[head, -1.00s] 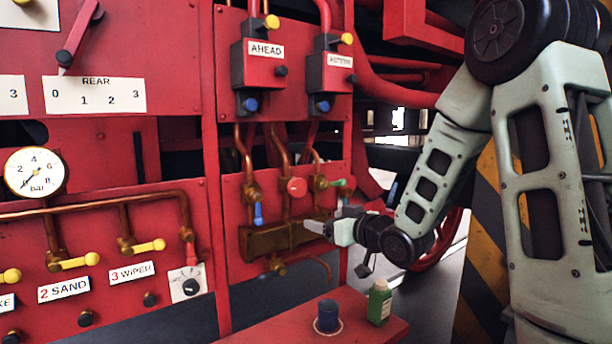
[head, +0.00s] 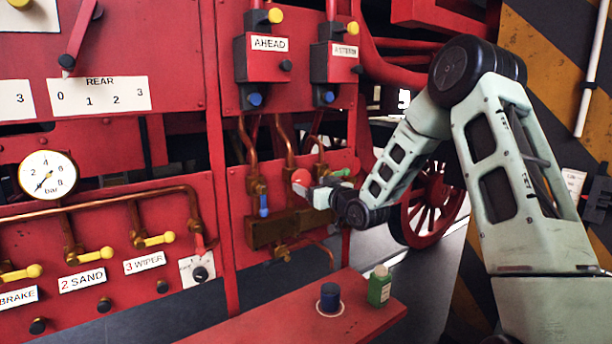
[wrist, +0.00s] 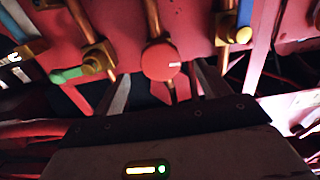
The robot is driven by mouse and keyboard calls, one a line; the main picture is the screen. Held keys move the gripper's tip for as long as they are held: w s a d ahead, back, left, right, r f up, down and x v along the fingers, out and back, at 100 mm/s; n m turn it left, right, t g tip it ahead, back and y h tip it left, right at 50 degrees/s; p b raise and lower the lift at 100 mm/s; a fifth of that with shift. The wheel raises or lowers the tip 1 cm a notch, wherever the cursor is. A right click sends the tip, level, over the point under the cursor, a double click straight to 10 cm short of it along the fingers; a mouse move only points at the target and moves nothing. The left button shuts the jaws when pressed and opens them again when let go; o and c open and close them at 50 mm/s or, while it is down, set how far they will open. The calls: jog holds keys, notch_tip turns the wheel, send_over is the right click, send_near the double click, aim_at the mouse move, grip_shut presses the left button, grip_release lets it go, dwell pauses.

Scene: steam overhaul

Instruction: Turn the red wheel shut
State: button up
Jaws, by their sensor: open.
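The small red wheel (head: 301,176) is a round valve handwheel on a copper pipe, on the red panel above a brass block (head: 283,228). In the wrist view the red wheel (wrist: 161,60) shows at the upper middle, with a small white mark on its face. My gripper (head: 301,190) is at the wheel's lower edge in the head view. In the wrist view my gripper (wrist: 161,76) is open, one finger on each side of the wheel's lower part, with gaps visible. Contact cannot be told.
A blue-handled valve (head: 263,204) stands left of the wheel and a green-handled one (head: 340,173) right. Below, a red shelf (head: 250,322) holds a blue-topped pot (head: 329,298) and a green bottle (head: 379,286). A large spoked wheel (head: 436,205) stands behind my arm.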

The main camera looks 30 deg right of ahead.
aim_at(303, 181)
jog(key=shift+w+a+p, duration=0.1)
jog(key=shift+w+p, duration=0.45)
jog(key=shift+w, duration=1.25)
jog(key=c, duration=1)
jog(key=shift+o, duration=0.2)
